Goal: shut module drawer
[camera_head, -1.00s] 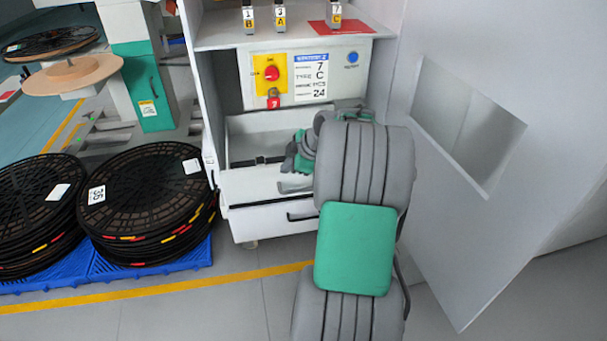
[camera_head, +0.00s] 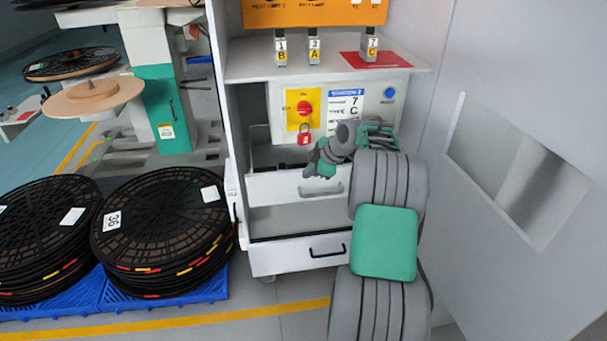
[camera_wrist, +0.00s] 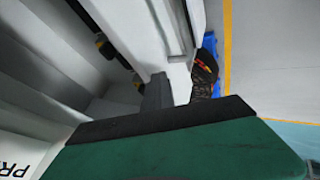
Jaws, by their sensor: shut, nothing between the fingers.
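The white module cabinet has an upper drawer (camera_head: 275,188) that stands partly out, with part of its inside showing behind its front. Its grey handle (camera_head: 322,190) is on the right of that front. Below it, past a pale gap, is a lower drawer front (camera_head: 290,261) with a dark handle. My gripper (camera_head: 311,171) is shut and empty at the upper drawer's front, near the top edge and above the handle. I cannot tell whether it touches. In the wrist view my gripper's dark finger (camera_wrist: 156,92) is beside white panels.
A red padlock (camera_head: 305,138) hangs below the red switch on the control panel. Tagged blocks stand on the shelf above. Black reels (camera_head: 160,232) on blue pallets are at left. A large pale panel (camera_head: 470,250) is close on the right.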

